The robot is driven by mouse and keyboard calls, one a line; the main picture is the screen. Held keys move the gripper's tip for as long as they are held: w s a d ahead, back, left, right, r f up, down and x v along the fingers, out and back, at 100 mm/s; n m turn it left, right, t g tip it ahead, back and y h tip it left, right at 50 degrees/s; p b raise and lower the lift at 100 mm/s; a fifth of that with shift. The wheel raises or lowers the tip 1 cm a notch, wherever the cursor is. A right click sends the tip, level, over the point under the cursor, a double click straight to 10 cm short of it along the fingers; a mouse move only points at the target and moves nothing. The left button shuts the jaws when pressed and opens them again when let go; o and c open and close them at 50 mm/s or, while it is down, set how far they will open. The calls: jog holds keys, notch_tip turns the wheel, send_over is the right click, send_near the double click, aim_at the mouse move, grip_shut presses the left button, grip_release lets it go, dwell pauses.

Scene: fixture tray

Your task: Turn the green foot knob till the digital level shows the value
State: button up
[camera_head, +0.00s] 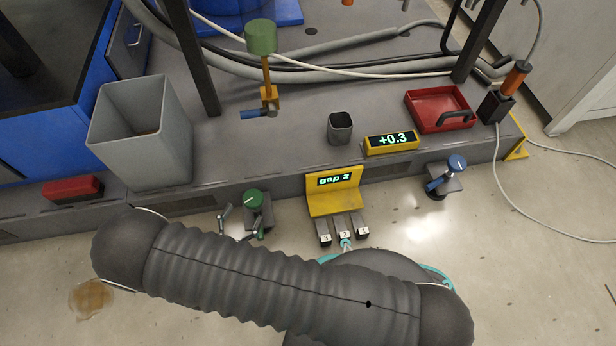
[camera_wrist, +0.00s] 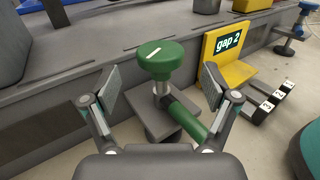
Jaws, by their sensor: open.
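The green foot knob (camera_head: 253,196) sits on a grey foot bracket at the front of the bench; it has a white mark on top. In the wrist view the green knob (camera_wrist: 160,58) stands upright on a threaded stem, with a green lever or rod below it. My gripper (camera_wrist: 157,82) is open, its two fingers to the left and right of the knob with gaps, not touching it. In the head view my gripper (camera_head: 240,222) is beside the knob, partly hidden by my arm. The digital level (camera_head: 391,141) is yellow and reads +0.3.
A yellow stand reads "gap 2" (camera_head: 333,184), with numbered grey blocks (camera_head: 345,234) in front. A blue foot knob (camera_head: 457,163) is at the right. A grey bin (camera_head: 141,132), small cup (camera_head: 340,127) and red tray (camera_head: 441,126) stand on the bench.

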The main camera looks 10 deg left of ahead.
jog(key=d+v, duration=0.1)
jog(key=v, duration=0.7)
jog(key=s+d+m+g+h, duration=0.2)
jog(key=d+m+g+h, duration=0.3)
jog(key=d, duration=0.3)
jog(key=w+d+r+m+g+y+p, duration=0.1)
jog(key=w+d+r+m+g+y, duration=0.1)
jog(key=r, duration=0.7)
jog(key=w+d+r+m+g+y+p, duration=0.2)
jog(key=d+r+m+g, duration=0.3)
jog(key=r+m, duration=0.4)
jog(key=w+d+r+m+g+y+p, duration=0.2)
jog(key=w+d+r+m+g, duration=0.2)
jog(key=r, duration=0.5)
jog(key=shift+m+g, duration=0.9)
